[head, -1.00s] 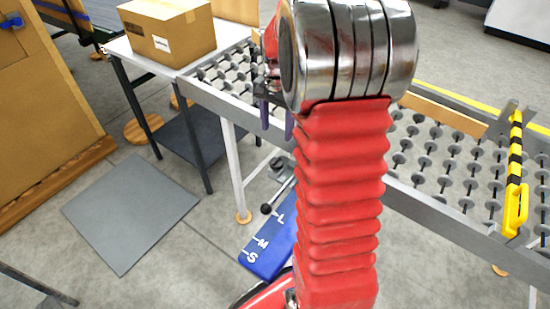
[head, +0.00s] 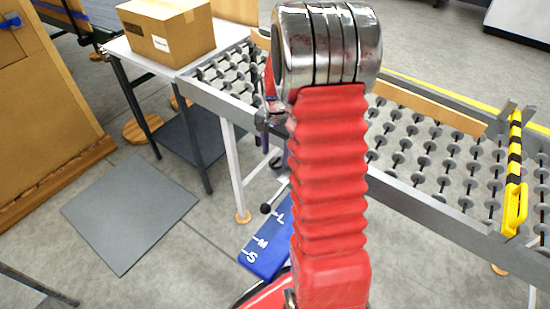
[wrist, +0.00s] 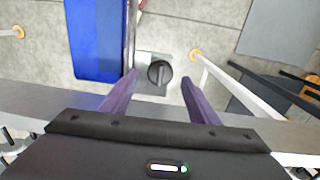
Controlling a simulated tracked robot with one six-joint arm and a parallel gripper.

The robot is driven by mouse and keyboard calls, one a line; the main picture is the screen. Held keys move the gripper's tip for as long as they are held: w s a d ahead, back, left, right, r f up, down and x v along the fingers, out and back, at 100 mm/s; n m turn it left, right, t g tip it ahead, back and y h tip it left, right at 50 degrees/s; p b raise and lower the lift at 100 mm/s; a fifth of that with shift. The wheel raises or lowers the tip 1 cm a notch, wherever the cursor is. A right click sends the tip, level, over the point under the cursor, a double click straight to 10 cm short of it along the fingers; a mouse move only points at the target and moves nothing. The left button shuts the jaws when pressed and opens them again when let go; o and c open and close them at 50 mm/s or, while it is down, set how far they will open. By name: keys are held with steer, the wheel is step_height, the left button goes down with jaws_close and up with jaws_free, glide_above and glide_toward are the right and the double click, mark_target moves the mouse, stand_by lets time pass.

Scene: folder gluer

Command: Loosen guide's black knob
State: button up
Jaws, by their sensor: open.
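The black knob (wrist: 159,72) is round with a raised bar across it. It sits on a pale grey plate next to a blue board (wrist: 97,40). In the wrist view my gripper (wrist: 160,77) is open, its two purple fingers on either side of the knob in the picture. I cannot tell how far below the fingertips the knob lies; no contact shows. In the head view the blue board (head: 266,243) carries the letters S, M and L, and my gripper is mostly hidden behind my arm. A small black ball (head: 266,208) ends a lever beside the board.
A roller conveyor (head: 222,97) runs across behind my arm, its metal side rail close under my gripper. A white table leg (wrist: 235,85) stands right of the knob. A carton (head: 168,32) rests on a white table. A yellow-and-black handle (head: 515,185) is at right.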

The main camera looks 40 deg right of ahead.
mark_target(276, 163)
steer(key=shift+f, duration=1.4)
steer(key=c, duration=1)
steer(key=shift+a, duration=0.2)
steer(key=shift+c, duration=0.2)
steer(key=shift+d, duration=0.15)
